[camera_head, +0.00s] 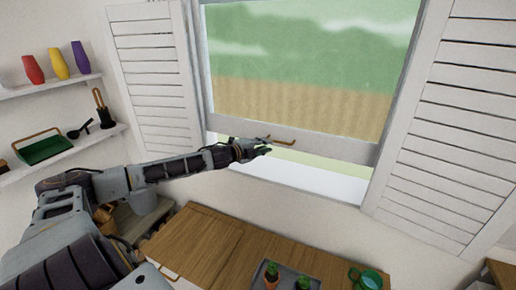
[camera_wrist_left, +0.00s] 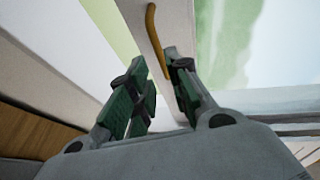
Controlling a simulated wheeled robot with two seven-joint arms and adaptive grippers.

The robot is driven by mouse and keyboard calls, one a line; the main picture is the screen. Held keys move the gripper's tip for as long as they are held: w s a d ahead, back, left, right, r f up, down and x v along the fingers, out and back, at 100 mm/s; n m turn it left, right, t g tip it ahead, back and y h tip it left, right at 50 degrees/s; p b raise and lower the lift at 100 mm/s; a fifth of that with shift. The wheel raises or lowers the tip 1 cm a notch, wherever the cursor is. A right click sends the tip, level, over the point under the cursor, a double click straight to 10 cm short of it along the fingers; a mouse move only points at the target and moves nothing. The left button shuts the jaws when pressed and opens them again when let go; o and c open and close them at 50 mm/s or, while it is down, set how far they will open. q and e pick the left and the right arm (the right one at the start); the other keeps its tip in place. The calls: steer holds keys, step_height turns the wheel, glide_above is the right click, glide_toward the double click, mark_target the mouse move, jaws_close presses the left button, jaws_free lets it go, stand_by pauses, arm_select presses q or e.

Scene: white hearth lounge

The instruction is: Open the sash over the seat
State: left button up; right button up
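The window sash (camera_head: 335,147) has a pale frame around a large pane. Its bottom rail stands above the sill (camera_head: 300,176), with a strip of open gap beneath. A brass-coloured bar handle (camera_head: 284,142) is on the bottom rail; it also shows in the left wrist view (camera_wrist_left: 154,38). My left gripper (camera_head: 264,146) is at the handle's left end. In the left wrist view its green-padded fingers (camera_wrist_left: 160,90) are apart, and the handle's near end lies close to the right-hand finger. I cannot tell whether they touch. My right gripper is out of view.
Louvred shutters stand left (camera_head: 152,75) and right (camera_head: 445,120) of the window. Below is a wooden seat or cabinet top (camera_head: 225,245) with a grey tray (camera_head: 285,278) of potted cacti and a green mug (camera_head: 368,278). Shelves with vases (camera_head: 58,64) are at left.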

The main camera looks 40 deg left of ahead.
arm_select(q)
steer(key=shift+v, duration=1.65)
stand_by(0.7)
